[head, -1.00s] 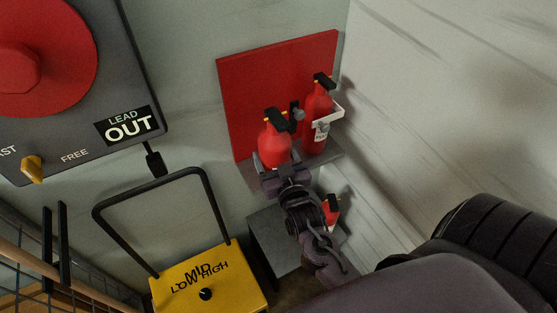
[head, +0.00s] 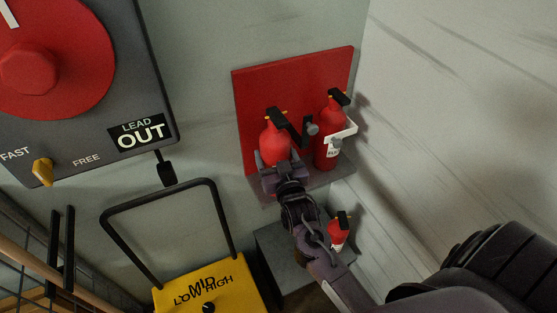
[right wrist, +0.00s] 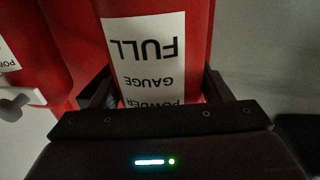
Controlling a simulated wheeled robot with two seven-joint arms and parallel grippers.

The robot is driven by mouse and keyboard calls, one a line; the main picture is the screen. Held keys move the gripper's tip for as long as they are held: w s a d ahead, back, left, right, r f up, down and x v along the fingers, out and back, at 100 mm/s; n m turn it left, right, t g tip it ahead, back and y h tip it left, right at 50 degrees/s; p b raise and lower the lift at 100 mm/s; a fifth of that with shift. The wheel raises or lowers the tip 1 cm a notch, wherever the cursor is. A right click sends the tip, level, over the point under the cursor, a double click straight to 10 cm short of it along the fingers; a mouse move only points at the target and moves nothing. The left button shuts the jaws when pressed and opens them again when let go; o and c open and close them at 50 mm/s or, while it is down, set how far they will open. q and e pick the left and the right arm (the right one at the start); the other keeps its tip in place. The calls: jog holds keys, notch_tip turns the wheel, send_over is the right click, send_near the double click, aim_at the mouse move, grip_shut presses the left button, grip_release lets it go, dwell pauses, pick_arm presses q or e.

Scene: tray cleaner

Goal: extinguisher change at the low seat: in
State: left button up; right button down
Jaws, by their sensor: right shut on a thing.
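A red extinguisher (head: 273,144) with a black top is held upright in my right gripper (head: 279,174), in front of the left part of the red board (head: 255,92). In the right wrist view the jaws (right wrist: 150,112) close around its body (right wrist: 197,50), whose white label reads POWDER GAUGE FULL upside down. A second red extinguisher (head: 327,117) stands to the right, with a white strap (head: 345,134) and grey knob across it. A grey shelf (head: 318,180) runs under both. I cannot tell whether the held extinguisher touches the shelf. My left gripper is out of view.
A third red extinguisher (head: 337,233) sits low by a grey box (head: 283,251). A yellow unit (head: 227,286) with a black hoop handle stands lower left. A dark panel (head: 125,75) with a red dial is upper left. A pale wall (head: 460,120) closes the right side.

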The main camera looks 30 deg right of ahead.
jog(key=w, duration=0.1)
jog(key=w+d+b, duration=0.1)
jog(key=w+f, duration=0.1)
jog(key=shift+w+d+f, duration=0.1)
jog(key=shift+w+d, duration=0.25)
jog(key=shift+d, duration=0.05)
dwell(0.5)
dwell(0.5)
jog(key=c, duration=0.6)
grip_release()
jog(key=o, duration=0.5)
jog(key=shift+s, duration=0.15)
jog(key=shift+o, duration=0.2)
jog(key=shift+f, duration=0.65)
jog(key=b+v, duration=0.1)
jog(key=v, duration=0.6)
jog(key=shift+s+a+r, duration=0.15)
jog(key=shift+s+r, duration=0.25)
